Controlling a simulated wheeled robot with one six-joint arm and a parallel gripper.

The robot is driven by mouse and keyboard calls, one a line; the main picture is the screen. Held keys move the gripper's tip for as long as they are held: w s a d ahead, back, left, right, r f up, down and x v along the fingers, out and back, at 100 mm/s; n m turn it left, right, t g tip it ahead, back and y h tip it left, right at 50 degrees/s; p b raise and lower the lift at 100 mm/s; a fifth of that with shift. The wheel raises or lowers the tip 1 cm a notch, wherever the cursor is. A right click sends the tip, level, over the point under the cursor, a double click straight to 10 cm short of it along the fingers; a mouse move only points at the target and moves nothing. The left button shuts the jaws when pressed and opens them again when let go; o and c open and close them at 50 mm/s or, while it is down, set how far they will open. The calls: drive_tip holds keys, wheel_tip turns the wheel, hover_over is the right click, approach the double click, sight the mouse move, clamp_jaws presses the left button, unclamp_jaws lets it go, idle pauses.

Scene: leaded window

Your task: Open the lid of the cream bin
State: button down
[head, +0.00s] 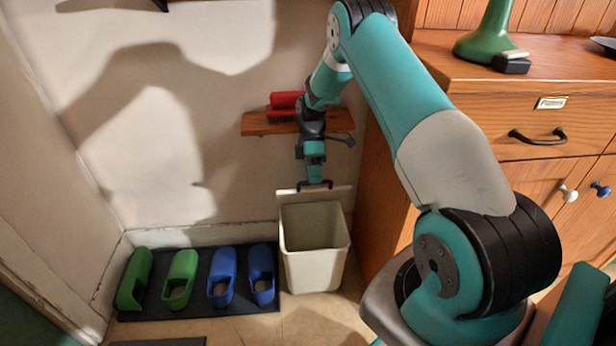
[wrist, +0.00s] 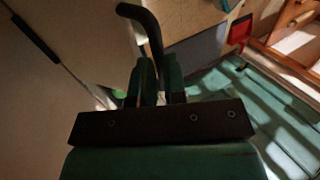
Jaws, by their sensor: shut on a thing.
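The cream bin (head: 316,268) stands on the floor against the wall, left of the wooden cabinet. Its inside shows from above. Its lid (head: 340,195) is raised and stands steeply up at the bin's back edge. A dark bar handle (head: 329,184) is on the lid. My gripper (head: 315,181) is at the lid's top and shut on this handle. In the wrist view the black handle (wrist: 148,28) runs between the two fingers of my gripper (wrist: 159,75). Most of the lid's upper part is hard to make out behind my gripper.
Green slippers (head: 181,276) and blue slippers (head: 222,276) stand on a dark mat (head: 200,311) left of the bin. A wooden shelf (head: 258,125) with a red object (head: 285,99) is behind my wrist. The wooden cabinet (head: 385,190) closes off the right side.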

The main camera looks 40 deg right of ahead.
drive_tip(key=shift+w+d+f, duration=0.15)
drive_tip(key=shift+w+d, duration=0.2)
drive_tip(key=c, duration=1.2)
unclamp_jaws()
drive_tip(key=shift+f, duration=0.15)
drive_tip(key=shift+o, duration=0.2)
drive_tip(key=shift+a, duration=0.1)
drive_tip(key=shift+r, duration=0.4)
wheel_tip(320, 180, up, 20)
drive_tip(key=p, duration=0.5)
drive_tip(key=shift+f, duration=0.25)
